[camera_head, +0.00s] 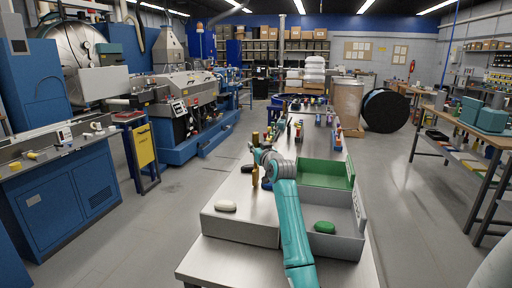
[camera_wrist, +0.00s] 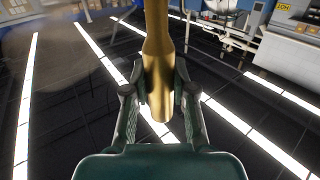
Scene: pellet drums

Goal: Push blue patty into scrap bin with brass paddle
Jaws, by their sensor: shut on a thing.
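My gripper (camera_head: 261,154) is shut on the brass paddle (camera_head: 255,175), which hangs roughly upright above the bench. In the wrist view the paddle's brass handle (camera_wrist: 157,50) runs between the two fingers (camera_wrist: 160,90). A white patty (camera_head: 225,206) lies on the grey raised surface left of my arm. A green patty (camera_head: 325,227) lies in the grey bin (camera_head: 345,246) right of my arm. A green bin (camera_head: 325,173) stands behind it. I cannot tell which is the scrap bin. No blue patty shows clearly; a small dark blue shape (camera_head: 267,184) is partly covered by my arm.
Several small coloured items stand farther back on the long bench (camera_head: 222,262). Blue machines (camera_head: 190,105) fill the left. A workbench with teal cases (camera_head: 482,114) is at the right. Bare floor lies on both sides of the bench.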

